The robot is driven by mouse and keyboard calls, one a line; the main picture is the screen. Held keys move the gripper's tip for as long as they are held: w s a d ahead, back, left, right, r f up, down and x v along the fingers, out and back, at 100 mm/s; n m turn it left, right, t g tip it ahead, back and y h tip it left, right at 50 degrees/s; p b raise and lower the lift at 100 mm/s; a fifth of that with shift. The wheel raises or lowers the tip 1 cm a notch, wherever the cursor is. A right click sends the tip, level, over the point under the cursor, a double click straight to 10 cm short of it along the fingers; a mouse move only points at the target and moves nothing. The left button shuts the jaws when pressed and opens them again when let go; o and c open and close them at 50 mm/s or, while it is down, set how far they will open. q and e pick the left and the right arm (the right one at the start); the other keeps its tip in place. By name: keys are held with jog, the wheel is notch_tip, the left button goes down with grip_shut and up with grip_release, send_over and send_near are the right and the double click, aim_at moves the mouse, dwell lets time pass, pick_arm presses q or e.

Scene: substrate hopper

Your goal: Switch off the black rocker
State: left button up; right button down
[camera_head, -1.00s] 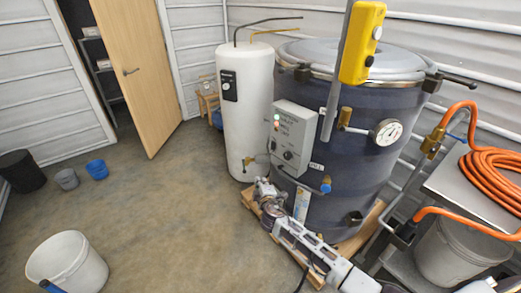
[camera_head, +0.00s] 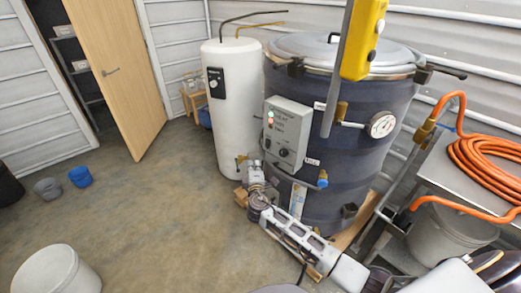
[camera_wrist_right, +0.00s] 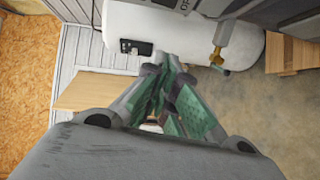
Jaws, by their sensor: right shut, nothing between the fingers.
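A grey control box (camera_head: 288,134) is mounted on the dark, jacketed vat (camera_head: 350,125). It has small lit lamps at its upper left and a dark round control on its lower face. I cannot make out which control is the black rocker. My right gripper (camera_head: 252,168) is low in front of the white tank, below and left of the box, apart from the box face. In the right wrist view its green-padded fingers (camera_wrist_right: 162,100) are shut and empty, with the white tank (camera_wrist_right: 195,35) beyond. My left gripper is not in view.
The white tank carries a black panel (camera_head: 216,81). A yellow pendant (camera_head: 363,40) hangs in front of the vat. A gauge (camera_head: 381,124) and an orange hose (camera_head: 485,160) are at right. A white bucket (camera_head: 56,271) stands at lower left. The middle floor is open.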

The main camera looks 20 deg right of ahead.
jog(key=shift+s+d+h, duration=0.15)
jog(key=shift+d+h, duration=0.25)
jog(key=shift+d, duration=0.15)
